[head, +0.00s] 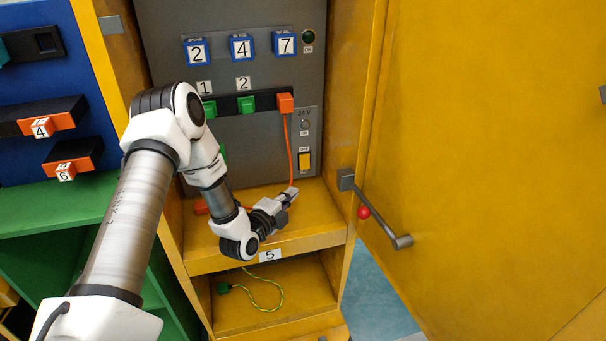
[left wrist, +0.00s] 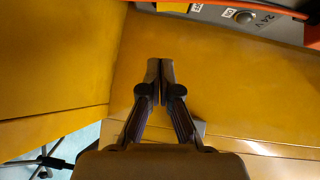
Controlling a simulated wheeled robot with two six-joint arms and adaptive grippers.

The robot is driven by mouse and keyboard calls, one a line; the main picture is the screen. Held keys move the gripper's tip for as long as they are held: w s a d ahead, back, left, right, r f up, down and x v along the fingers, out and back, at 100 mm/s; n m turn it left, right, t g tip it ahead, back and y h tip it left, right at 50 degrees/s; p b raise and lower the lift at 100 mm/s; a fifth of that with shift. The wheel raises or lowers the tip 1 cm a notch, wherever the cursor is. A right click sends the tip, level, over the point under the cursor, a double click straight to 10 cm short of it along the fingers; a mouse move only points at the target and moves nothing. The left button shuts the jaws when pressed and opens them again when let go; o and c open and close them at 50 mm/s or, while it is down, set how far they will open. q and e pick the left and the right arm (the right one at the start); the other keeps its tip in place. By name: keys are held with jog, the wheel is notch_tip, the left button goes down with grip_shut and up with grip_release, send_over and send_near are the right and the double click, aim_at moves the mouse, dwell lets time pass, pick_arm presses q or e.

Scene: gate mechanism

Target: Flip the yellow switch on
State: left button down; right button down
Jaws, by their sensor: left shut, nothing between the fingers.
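The yellow switch (head: 305,161) is a small upright rocker low on the right of the grey panel (head: 263,160), with small labels above and below it. Which way it is tipped is too small to tell. Part of a yellow piece, likely the switch (left wrist: 172,6), shows at the top edge of the left wrist view. My left gripper (head: 291,193) is below the switch, over the yellow shelf, and apart from it. In the left wrist view the gripper's fingertips (left wrist: 160,68) are together with nothing between them. My right gripper is out of view.
An orange cable (head: 289,150) hangs from an orange plug (head: 285,103) just left of the switch. The yellow door (head: 480,150) stands open at right, with a handle bar (head: 380,214) and red ball (head: 364,212). The cabinet's side walls bound the shelf (head: 318,215).

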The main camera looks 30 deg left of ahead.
pick_arm(q)
send_near(310, 167)
jog(key=w+d, duration=0.2)
jog(key=w, duration=0.1)
jog(key=shift+d+b, duration=0.25)
jog(key=shift+b, duration=0.05)
jog(key=shift+w+a+f, duration=0.15)
jog(key=shift+w+a, duration=0.6)
jog(key=shift+w, duration=0.05)
jog(key=shift+w+a+f, duration=0.1)
jog(key=shift+w+a, duration=0.65)
